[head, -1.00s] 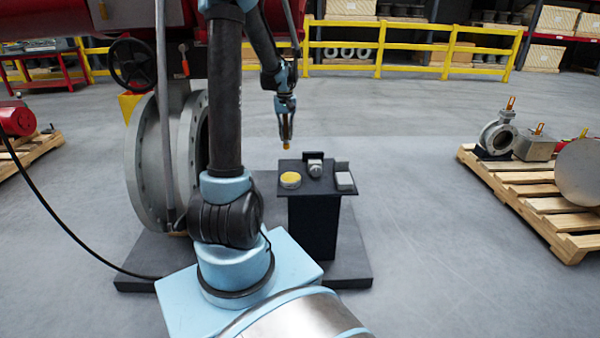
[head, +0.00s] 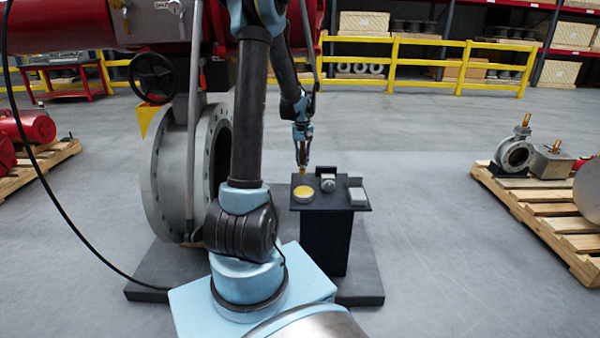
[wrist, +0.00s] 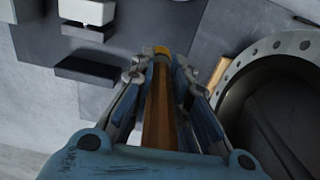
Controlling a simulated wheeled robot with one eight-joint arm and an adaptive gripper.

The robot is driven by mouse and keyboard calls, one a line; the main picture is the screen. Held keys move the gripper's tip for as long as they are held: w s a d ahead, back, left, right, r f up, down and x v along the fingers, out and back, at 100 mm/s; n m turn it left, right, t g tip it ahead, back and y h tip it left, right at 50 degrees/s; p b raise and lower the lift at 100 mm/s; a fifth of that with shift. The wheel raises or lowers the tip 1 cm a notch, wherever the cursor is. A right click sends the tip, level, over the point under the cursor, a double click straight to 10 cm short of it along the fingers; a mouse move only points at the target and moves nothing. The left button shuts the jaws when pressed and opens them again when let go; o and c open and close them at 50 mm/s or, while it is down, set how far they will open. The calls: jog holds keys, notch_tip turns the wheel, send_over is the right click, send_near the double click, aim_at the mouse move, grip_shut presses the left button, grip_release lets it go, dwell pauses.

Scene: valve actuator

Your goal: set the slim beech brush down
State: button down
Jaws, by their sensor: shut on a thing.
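The slim beech brush (wrist: 158,115) is a brown wooden stick with a yellow-orange end. In the wrist view it lies lengthwise between the fingers of my gripper (wrist: 160,75), which is shut on it. In the head view my gripper (head: 303,150) points down above the back left edge of the small dark stand (head: 300,205). The brush's yellowish end (head: 302,170) shows just below the fingers, near the stand top. I cannot tell whether it touches. The rest of the brush is hidden by the fingers.
On the stand are a round yellow-topped tin (head: 328,183), a small grey round part (head: 355,181) by a dark upright block, and a pale block (head: 358,196). A large grey flanged valve (head: 172,180) stands close on the left.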

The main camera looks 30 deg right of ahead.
aim_at(302, 165)
jog(key=shift+f, duration=2.35)
jog(key=c, duration=1.5)
grip_release()
jog(key=shift+c, duration=0.2)
